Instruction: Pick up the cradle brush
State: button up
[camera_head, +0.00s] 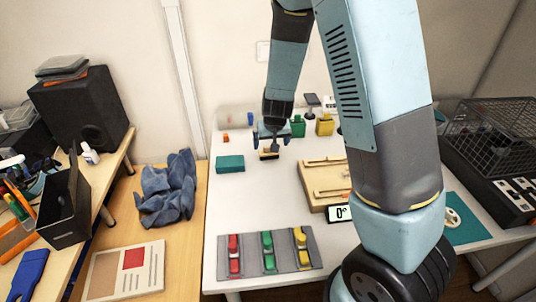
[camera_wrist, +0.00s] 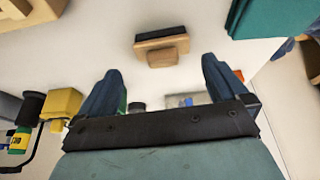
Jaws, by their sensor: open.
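The cradle brush, a small wooden block with a dark strip, sits on the white table; it shows in the wrist view (camera_wrist: 162,46) and in the head view (camera_head: 268,155). My gripper (camera_head: 271,138) is open and empty, just above and behind the brush in the head view. In the wrist view my gripper (camera_wrist: 160,72) has its two dark blue fingers spread wide. The brush lies just past the fingertips, roughly centred between them, and nothing visible touches it. The gap in height between fingers and brush is hard to tell.
A teal block (camera_head: 230,164) lies left of the brush. A wooden fixture (camera_head: 322,184) stands to the right. Green (camera_head: 298,126) and yellow (camera_head: 325,124) containers stand at the back. A grey tray (camera_head: 284,266) with coloured pieces lies in front. The table between is clear.

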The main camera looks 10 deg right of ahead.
aim_at(269, 152)
jog(key=shift+a+x, duration=0.2)
jog(key=shift+x, duration=2.55)
jog(key=shift+s, duration=0.1)
jog(key=shift+c, duration=0.5)
jog(key=c, duration=0.9)
